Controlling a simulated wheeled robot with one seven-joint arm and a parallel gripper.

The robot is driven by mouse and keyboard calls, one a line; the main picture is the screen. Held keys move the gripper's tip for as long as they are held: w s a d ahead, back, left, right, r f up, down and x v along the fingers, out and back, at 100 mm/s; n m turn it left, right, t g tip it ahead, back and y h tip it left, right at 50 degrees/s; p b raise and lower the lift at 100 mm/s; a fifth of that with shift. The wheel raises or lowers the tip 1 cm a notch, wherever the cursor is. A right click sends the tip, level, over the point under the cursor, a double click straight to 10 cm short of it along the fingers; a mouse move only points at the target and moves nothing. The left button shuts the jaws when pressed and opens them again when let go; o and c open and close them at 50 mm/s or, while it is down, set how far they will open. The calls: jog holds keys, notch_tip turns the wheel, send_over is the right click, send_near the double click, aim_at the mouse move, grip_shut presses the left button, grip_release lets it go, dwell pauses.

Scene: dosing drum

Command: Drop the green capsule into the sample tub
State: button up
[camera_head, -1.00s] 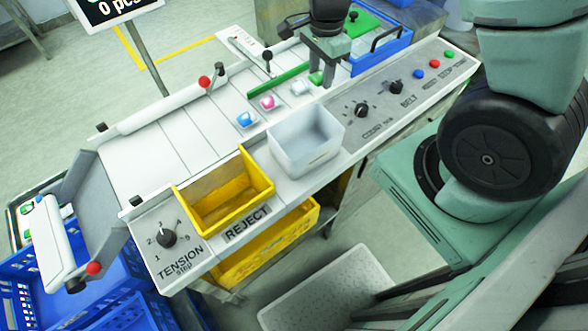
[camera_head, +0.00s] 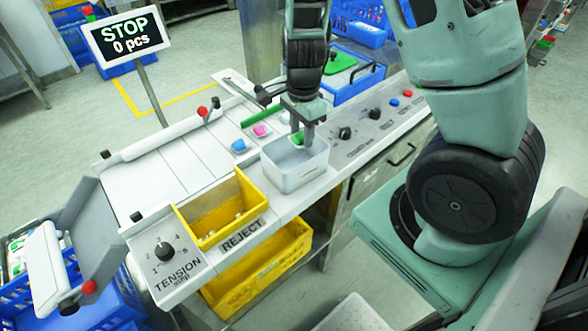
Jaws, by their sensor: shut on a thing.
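My gripper (camera_head: 302,133) is shut on the green capsule (camera_head: 297,138), at the far side of the white sample tub (camera_head: 295,176). In the picture the capsule overlaps the tub's back rim; its exact height above the rim is hard to tell. The fingers partly hide the capsule. The tub stands open on the machine's front ledge, right of the yellow reject bin, and its visible inside looks empty.
A blue capsule (camera_head: 239,146) and a pink capsule (camera_head: 261,131) lie on the belt (camera_head: 180,164). The yellow reject bin (camera_head: 222,208) holds small pale pieces. Knobs and buttons line the panel (camera_head: 360,131) at right. A sign (camera_head: 126,36) reads STOP, 0 pcs.

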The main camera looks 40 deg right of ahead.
jog(key=shift+f+b, duration=0.35)
jog(key=shift+f, duration=0.35)
jog(key=o, duration=1)
jog(key=shift+r, duration=0.2)
notch_tip(320, 180, up, 17)
jog(key=p, duration=0.3)
